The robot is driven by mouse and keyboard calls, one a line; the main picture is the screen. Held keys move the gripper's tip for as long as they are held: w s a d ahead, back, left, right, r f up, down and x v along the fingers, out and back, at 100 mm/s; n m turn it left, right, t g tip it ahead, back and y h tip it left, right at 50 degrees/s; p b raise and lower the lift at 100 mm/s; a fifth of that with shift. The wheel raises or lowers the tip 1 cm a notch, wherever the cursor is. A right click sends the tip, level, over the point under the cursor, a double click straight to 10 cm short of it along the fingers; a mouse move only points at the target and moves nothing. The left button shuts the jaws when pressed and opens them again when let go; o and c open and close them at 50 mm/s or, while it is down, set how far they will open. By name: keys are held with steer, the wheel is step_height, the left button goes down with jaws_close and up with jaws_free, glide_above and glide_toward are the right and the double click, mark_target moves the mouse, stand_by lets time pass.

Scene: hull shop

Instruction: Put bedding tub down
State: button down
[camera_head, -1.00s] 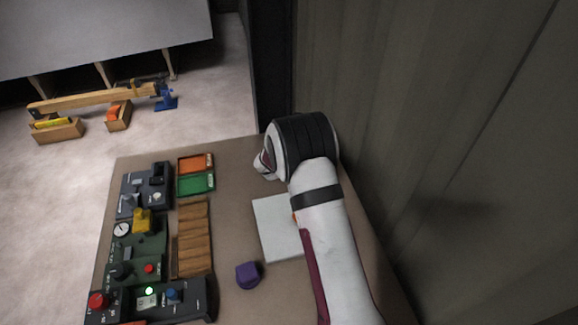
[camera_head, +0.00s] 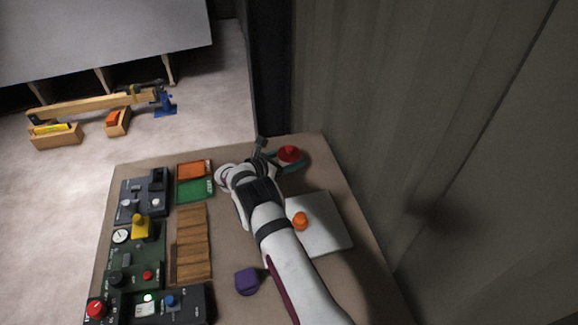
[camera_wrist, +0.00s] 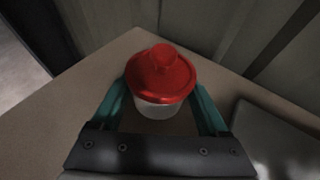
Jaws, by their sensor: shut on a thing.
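The bedding tub looks like a small white tub with a red knobbed lid (camera_wrist: 160,75). It also shows in the head view (camera_head: 290,153), near the back right of the bench. My gripper (camera_wrist: 158,98) has its teal fingers on both sides of the tub and is shut on it. The tub looks upright. I cannot tell whether its base touches the bench top (camera_head: 228,270).
A pale square plate (camera_head: 325,230) with an orange knob-like piece (camera_head: 300,221) lies close in front. A wall (camera_head: 400,120) stands at the right.

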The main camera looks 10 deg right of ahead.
steer(key=shift+f, duration=1.5)
